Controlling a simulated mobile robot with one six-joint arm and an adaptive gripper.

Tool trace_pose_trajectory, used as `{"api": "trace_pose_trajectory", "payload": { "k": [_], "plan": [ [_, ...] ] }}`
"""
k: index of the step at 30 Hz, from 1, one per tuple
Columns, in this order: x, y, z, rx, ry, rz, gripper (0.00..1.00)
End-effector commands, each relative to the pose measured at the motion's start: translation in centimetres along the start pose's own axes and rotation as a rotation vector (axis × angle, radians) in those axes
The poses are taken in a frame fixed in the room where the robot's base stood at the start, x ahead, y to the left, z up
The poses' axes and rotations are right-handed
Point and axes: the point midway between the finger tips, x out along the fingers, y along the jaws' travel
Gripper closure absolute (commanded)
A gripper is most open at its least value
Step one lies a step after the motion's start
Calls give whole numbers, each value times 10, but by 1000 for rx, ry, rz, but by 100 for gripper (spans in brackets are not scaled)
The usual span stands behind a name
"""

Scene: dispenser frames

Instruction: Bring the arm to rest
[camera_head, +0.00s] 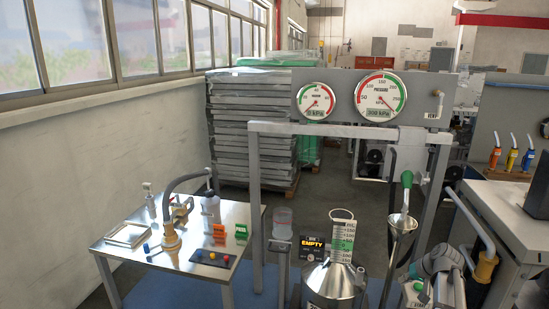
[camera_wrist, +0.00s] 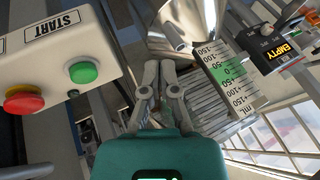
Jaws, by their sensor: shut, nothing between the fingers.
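My gripper (camera_wrist: 160,70) is shut and empty in the wrist view, with its two grey fingers together beyond the teal gripper body. In that view the fingers point toward a shiny metal vessel with a graduated scale (camera_wrist: 232,77) beside it, and I cannot tell the exact gap. A grey part of my arm (camera_head: 440,262) shows at the lower right of the head view, beside the dispenser frame (camera_head: 253,170).
A START box (camera_wrist: 65,40) with a green button (camera_wrist: 83,72) and red button (camera_wrist: 23,100) is left of my fingers in the wrist view. An EMPTY display (camera_head: 313,243) stands left of the metal vessel (camera_head: 337,282). A steel table (camera_head: 130,253) holds several small items.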

Motion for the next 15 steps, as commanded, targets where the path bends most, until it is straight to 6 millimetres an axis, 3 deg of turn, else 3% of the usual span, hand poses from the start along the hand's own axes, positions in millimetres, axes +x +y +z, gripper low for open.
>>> {"api": "trace_pose_trajectory", "payload": {
  "k": [1,6,15],
  "plan": [
    [6,-17,13,-15,-28,8,100],
    [22,-59,47,-52,-117,53,100],
    [40,-122,112,-119,-252,151,100]
  ]
}}
